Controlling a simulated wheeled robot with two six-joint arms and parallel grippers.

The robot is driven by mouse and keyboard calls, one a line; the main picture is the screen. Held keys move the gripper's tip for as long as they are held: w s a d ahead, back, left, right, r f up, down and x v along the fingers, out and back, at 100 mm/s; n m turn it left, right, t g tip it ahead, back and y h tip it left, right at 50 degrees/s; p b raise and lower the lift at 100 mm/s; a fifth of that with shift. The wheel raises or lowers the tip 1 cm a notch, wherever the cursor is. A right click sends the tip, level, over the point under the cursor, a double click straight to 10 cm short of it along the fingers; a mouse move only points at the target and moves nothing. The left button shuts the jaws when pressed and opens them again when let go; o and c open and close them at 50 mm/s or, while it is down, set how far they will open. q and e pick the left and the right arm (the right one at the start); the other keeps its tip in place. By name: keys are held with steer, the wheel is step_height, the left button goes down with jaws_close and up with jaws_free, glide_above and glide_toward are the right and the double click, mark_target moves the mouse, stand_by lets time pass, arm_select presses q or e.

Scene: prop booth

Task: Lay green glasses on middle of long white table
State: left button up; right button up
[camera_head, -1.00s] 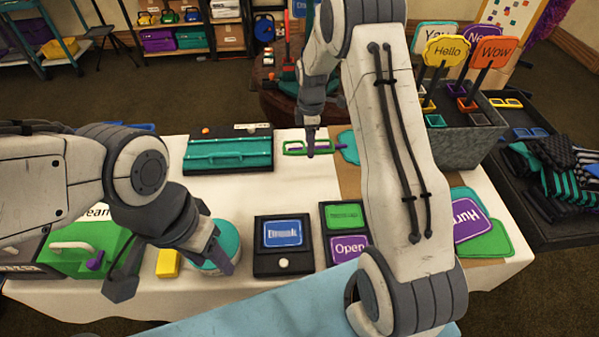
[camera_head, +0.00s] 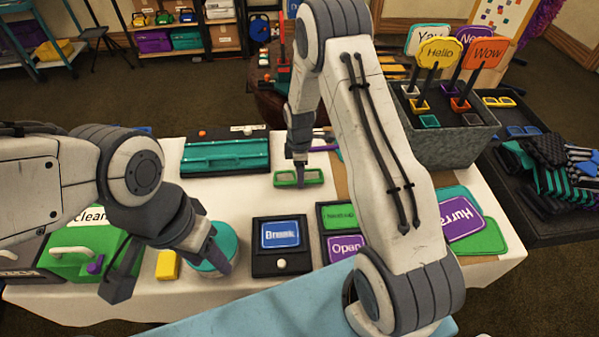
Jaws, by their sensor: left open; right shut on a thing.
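The green glasses (camera_head: 312,176) are at the middle of the long white table (camera_head: 232,200), behind the blue "Break" sign. My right gripper (camera_head: 299,178) points down at them and is shut on them. I cannot tell whether the glasses touch the cloth or hang just above it.
A teal tray (camera_head: 226,157) lies at the back left. A yellow block (camera_head: 167,265) and green case (camera_head: 85,250) are at left. A grey sign bin (camera_head: 447,137) stands right.

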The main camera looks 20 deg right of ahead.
steer(key=o, duration=1.3)
steer(key=shift+f, duration=0.15)
steer(key=shift+o, duration=0.2)
step_height(320, 180, up, 12)
steer(key=s+a+r+m, duration=0.3)
steer(key=s+a+r, duration=0.65)
steer(key=a, duration=0.25)
steer(key=s+a+r+m, duration=0.1)
steer(key=s+a+m, duration=0.1)
steer(key=s, duration=0.7)
steer(key=s+a+r+m+y, duration=0.1)
steer(key=s+a+m, duration=0.1)
steer(key=s, duration=0.8)
steer(key=shift+s+a+r+m+b, duration=0.2)
steer(key=shift+s+r+m+b, duration=0.1)
steer(key=shift+r+b, duration=0.1)
